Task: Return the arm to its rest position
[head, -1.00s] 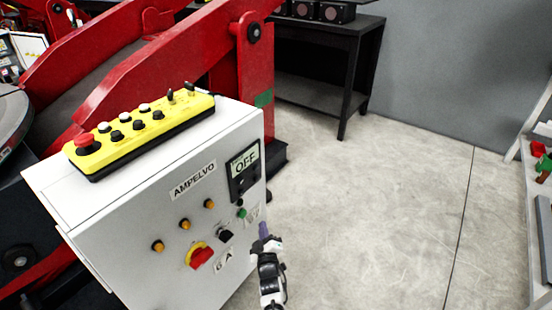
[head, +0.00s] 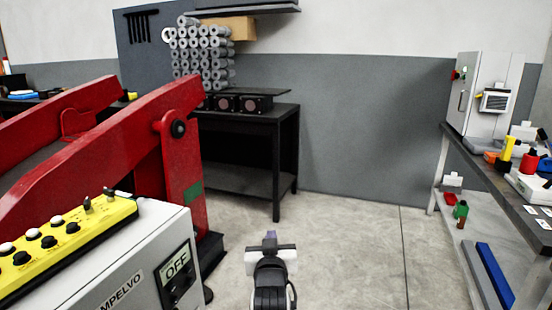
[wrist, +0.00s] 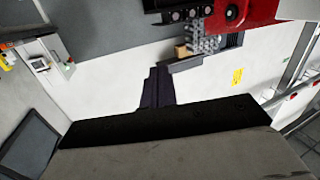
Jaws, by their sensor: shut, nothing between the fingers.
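My gripper (head: 270,236) is at the lower middle of the head view, in front of bare concrete floor. It is to the right of the grey control box (head: 150,270) and apart from it. Its fingers are together with nothing held. In the wrist view the dark fingers of my gripper (wrist: 157,88) point away from the camera against a pale wall. The box's display reads OFF, and a yellow button pendant (head: 70,240) lies on its top.
The red positioner frame (head: 180,150) stands at left. A black table (head: 250,130) with stacked grey cylinders is behind it. A workbench (head: 500,180) with a grey cabinet (head: 485,95) and several small items is at right. The floor between is clear.

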